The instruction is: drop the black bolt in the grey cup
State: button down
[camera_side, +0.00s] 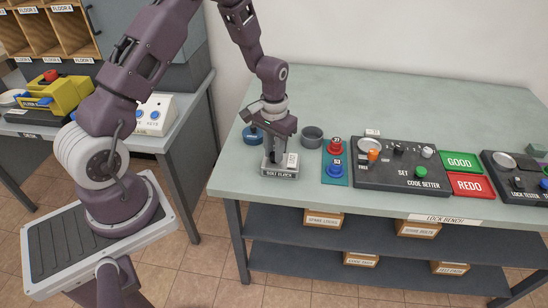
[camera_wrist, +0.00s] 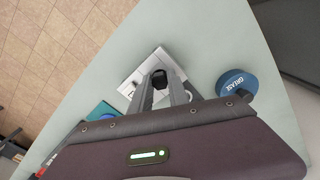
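The black bolt (camera_wrist: 160,79) shows in the wrist view between the tips of my gripper's two fingers, over the pale bolt block (camera_wrist: 133,88). In the side view my gripper (camera_side: 277,158) points down at the bolt block (camera_side: 281,172), near the front left of the bench. The fingers are around the bolt, but whether they press on it I cannot tell. The bolt is largely hidden by the gripper in the side view. The grey cup (camera_side: 312,138) stands upright just behind and right of the block; I cannot make it out in the wrist view.
A blue grease tin (camera_side: 253,136) is left of my gripper; it also shows in the wrist view (camera_wrist: 236,85). Right of the block are a teal board (camera_side: 335,176) with red and blue knobs and the black code setter panel (camera_side: 398,181). The bench's back is clear.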

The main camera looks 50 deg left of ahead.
jog(key=shift+r, duration=2.3)
jog(key=w+a+r+t, duration=0.1)
jog(key=w, duration=0.7)
jog(key=w+a+r+t, duration=0.2)
jog(key=w, duration=0.5)
jog(key=shift+s+d+x, duration=0.1)
jog(key=shift+s+x, duration=0.05)
jog(key=shift+x, duration=0.6)
jog(key=shift+s+d+x, duration=0.1)
jog(key=shift+s+x, duration=0.05)
jog(key=shift+x, duration=0.6)
jog(key=shift+s+d+x, duration=0.1)
jog(key=shift+s+x, duration=0.05)
jog(key=shift+x, duration=0.6)
jog(key=shift+f, duration=0.25)
jog(key=shift+f, duration=0.75)
